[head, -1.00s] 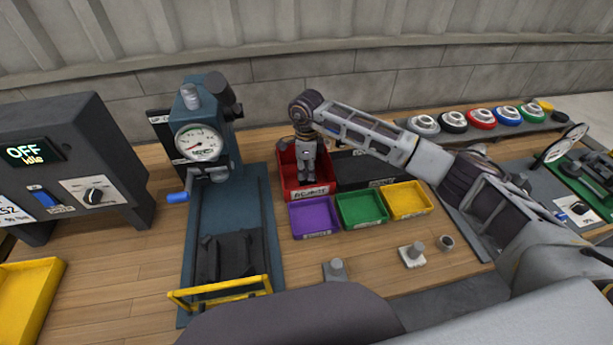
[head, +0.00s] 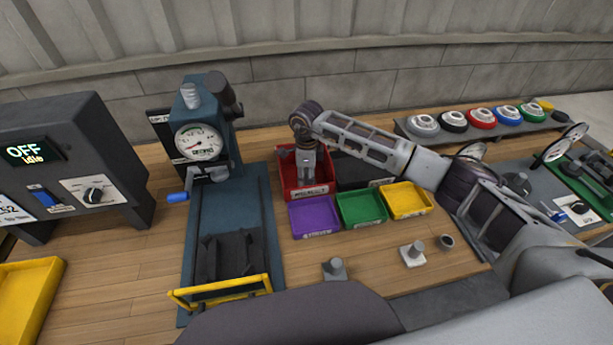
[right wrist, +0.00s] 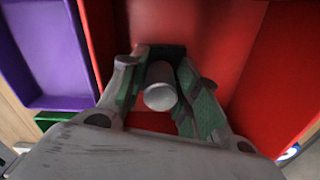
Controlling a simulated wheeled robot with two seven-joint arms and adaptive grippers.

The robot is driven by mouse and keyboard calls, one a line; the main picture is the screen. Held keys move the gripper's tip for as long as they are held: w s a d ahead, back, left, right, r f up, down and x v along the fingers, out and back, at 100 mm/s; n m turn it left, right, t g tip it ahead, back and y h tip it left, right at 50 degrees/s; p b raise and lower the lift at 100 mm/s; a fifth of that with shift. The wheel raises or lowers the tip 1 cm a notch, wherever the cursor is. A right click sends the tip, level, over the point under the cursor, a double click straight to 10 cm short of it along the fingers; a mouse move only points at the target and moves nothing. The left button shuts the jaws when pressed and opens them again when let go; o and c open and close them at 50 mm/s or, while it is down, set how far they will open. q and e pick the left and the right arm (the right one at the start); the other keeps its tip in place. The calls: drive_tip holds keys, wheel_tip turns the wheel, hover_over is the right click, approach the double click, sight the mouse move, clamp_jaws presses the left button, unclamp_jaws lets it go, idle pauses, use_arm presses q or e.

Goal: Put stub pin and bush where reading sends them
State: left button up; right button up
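My right gripper (head: 305,178) points down into the red bin (head: 320,191) in the head view. In the right wrist view a plain grey cylinder, which looks like the stub pin (right wrist: 160,97), stands end-on between the green finger pads. The pads appear closed on its sides, with the red bin floor beyond. In the head view a small grey ring, which looks like the bush (head: 447,241), rests at the front right of the table. Grey posts on square bases stand beside it (head: 413,253) and further left (head: 335,268). My left gripper is out of view.
Purple (head: 315,217), green (head: 361,208) and yellow (head: 405,200) bins line up before the red bin and a dark tray. A blue dial gauge stand (head: 205,140) with a yellow bar is at left. A control box (head: 65,165) reads OFF idle. Coloured rings line the back right.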

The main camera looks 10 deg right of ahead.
sight(306, 171)
drive_tip(key=shift+o, duration=0.6)
drive_tip(key=shift+r, duration=0.55)
wheel_tip(306, 171, up, 9)
drive_tip(key=shift+r, duration=0.85)
drive_tip(key=shift+r+b, duration=0.25)
drive_tip(key=shift+b, duration=0.05)
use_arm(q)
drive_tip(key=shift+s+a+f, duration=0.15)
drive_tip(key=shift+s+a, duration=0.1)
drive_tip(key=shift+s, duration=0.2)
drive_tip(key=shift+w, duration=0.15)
